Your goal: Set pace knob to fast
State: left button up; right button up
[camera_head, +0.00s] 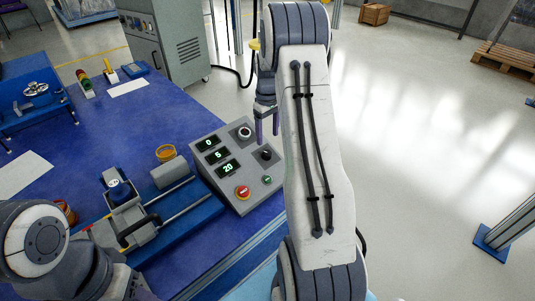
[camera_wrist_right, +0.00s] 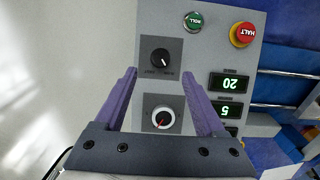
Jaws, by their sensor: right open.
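The grey control panel (camera_head: 222,178) stands at the table's right edge. It carries a black knob (camera_head: 266,155), also in the right wrist view (camera_wrist_right: 160,58), on a dark plate with two small labels too small to read. Its white mark points to the lower right in the wrist view. A white-ringed dial (camera_wrist_right: 162,117) with a red pointer sits beside it, nearer my wrist in that view. My right gripper (camera_wrist_right: 159,74) is open and empty, its purple fingers either side of the knob plates. My left arm shows at lower left; its fingers are not clear.
The panel has a red HALT button (camera_wrist_right: 242,34), a green ROLL button (camera_wrist_right: 194,20) and displays reading 0, 5 and 20 (camera_head: 228,168). A blue slide fixture (camera_head: 185,205) stands left of the panel. Open floor lies to the right.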

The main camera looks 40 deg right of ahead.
aim_at(267, 152)
notch_tip(267, 152, down, 7)
jog(key=shift+f+b, duration=0.15)
jog(key=shift+b, duration=0.85)
grip_shut()
